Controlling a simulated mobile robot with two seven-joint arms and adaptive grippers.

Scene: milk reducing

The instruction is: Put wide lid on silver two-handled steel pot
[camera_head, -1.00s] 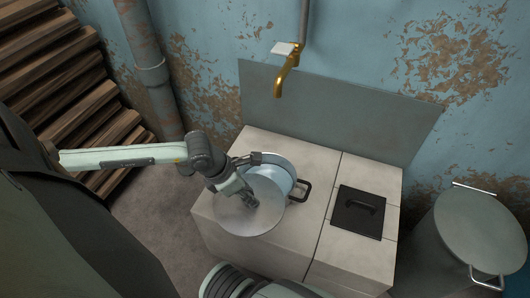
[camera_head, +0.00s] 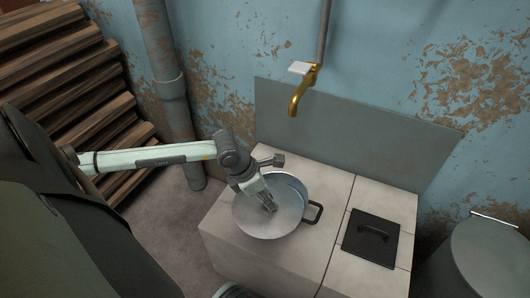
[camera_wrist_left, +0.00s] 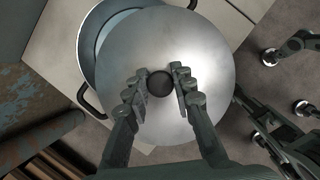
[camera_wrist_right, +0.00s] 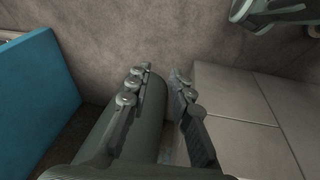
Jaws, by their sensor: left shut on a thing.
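The wide round metal lid (camera_head: 256,217) hangs over the front left part of the silver pot (camera_head: 294,183) on the tiled counter. The pot's back rim and one dark handle (camera_head: 316,213) stay uncovered. My left gripper (camera_head: 270,207) is shut on the lid's dark knob; the knob also shows between the fingers in the left wrist view (camera_wrist_left: 160,84). In that view the lid (camera_wrist_left: 195,50) is offset from the pot (camera_wrist_left: 92,40), whose inside shows at the upper left. Whether lid and rim touch is unclear. My right gripper (camera_wrist_right: 160,88) has its fingers apart, with nothing visible held.
A dark square cover with a handle (camera_head: 371,238) lies right of the pot. A brass tap (camera_head: 302,92) juts from the wall behind. A metal bin (camera_head: 492,255) stands at the far right. Slatted wood (camera_head: 70,85) and a pipe (camera_head: 165,90) are at left.

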